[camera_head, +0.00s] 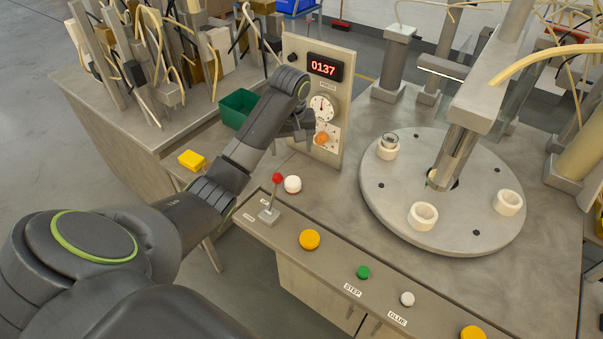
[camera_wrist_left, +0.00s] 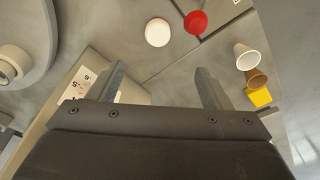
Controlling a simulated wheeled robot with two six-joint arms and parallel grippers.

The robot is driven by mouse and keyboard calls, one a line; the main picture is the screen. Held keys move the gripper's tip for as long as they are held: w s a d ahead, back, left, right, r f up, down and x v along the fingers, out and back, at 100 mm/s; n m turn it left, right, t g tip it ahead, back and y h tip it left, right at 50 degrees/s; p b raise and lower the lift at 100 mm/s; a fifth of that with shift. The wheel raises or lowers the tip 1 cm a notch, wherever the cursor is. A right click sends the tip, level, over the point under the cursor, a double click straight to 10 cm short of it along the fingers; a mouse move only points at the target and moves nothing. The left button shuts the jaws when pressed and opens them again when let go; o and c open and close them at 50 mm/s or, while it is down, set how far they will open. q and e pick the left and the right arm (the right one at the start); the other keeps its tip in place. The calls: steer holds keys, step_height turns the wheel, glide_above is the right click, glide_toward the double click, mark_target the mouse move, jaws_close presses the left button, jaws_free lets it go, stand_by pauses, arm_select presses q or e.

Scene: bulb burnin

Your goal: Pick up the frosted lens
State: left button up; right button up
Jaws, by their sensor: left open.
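The frosted lens, seen as a small white dome (camera_head: 292,184), lies on the bench top beside the red-knobbed lever (camera_head: 277,178). In the left wrist view it is the white round shape (camera_wrist_left: 158,32), centred ahead of the fingers. My left gripper (camera_head: 306,136) is near the dial panel, above and behind the dome in the head view. In the left wrist view its two fingers (camera_wrist_left: 156,70) are spread with nothing between them. The gripper and the dome are apart. My right gripper is in neither view.
The dial panel (camera_head: 342,66) stands close to the gripper. A turntable (camera_head: 470,205) with white sockets fills the right. Buttons line the front edge. A yellow box (camera_head: 192,159) and green bin (camera_head: 238,108) are left. The wrist view shows white (camera_wrist_left: 246,57) and brown (camera_wrist_left: 257,78) cups.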

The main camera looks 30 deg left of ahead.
arm_select(q)
steer(key=f+b, duration=0.2)
steer(key=b, duration=0.1)
glide_toward(293, 181)
steer(key=f, duration=0.4)
steer(key=shift+s+a, duration=0.3)
steer(key=shift+f, duration=0.35)
steer(key=f, duration=0.2)
steer(key=w+f+p, duration=0.1)
steer(key=f, duration=0.1)
steer(key=shift+w+a, duration=0.1)
steer(key=shift+w, duration=0.05)
steer(key=shift+w+f, duration=0.1)
steer(key=shift+f, duration=0.45)
steer(key=shift+a, duration=0.1)
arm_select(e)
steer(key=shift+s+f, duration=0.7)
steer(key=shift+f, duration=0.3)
